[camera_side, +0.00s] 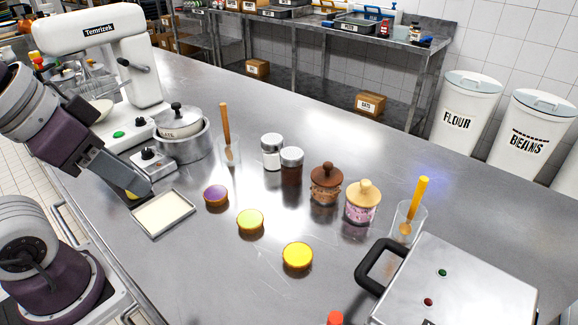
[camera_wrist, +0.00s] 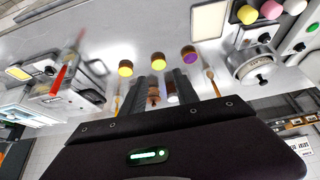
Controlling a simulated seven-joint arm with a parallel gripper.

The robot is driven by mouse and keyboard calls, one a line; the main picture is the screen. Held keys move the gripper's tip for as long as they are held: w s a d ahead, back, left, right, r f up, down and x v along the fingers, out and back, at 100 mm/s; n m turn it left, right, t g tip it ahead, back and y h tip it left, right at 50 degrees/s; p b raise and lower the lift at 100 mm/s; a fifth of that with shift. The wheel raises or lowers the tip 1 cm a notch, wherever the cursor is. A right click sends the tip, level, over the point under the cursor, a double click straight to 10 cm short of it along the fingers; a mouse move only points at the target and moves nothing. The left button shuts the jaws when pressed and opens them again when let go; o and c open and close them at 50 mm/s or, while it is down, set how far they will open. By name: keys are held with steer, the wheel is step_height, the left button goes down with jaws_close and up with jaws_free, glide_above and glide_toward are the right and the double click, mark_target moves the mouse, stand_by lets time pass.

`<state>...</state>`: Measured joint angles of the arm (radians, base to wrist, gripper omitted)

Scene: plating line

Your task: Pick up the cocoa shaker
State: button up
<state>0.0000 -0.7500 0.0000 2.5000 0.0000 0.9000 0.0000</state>
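The cocoa shaker (camera_side: 291,168), a clear jar of dark brown powder with a silvery lid, stands upright on the steel counter in the side view. A similar shaker with pale contents (camera_side: 271,153) stands close at its left. My gripper (camera_side: 135,192) is at the left near the shallow tray, well apart from the cocoa shaker. In the wrist view my gripper (camera_wrist: 161,80) shows two separated fingers, open with nothing held. A shaker (camera_wrist: 172,97) shows partly between them, but I cannot tell which one.
Brown-lidded (camera_side: 326,184) and cream-lidded (camera_side: 362,203) jars stand right of the cocoa shaker. A glass with a wooden spoon (camera_side: 228,150) and a pot (camera_side: 183,142) stand left. Purple (camera_side: 216,195), yellow-green (camera_side: 250,221) and yellow (camera_side: 297,256) tarts lie in front. The tray (camera_side: 162,213) is left.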

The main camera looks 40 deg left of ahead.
stand_by(0.3)
steer(key=o, duration=0.6)
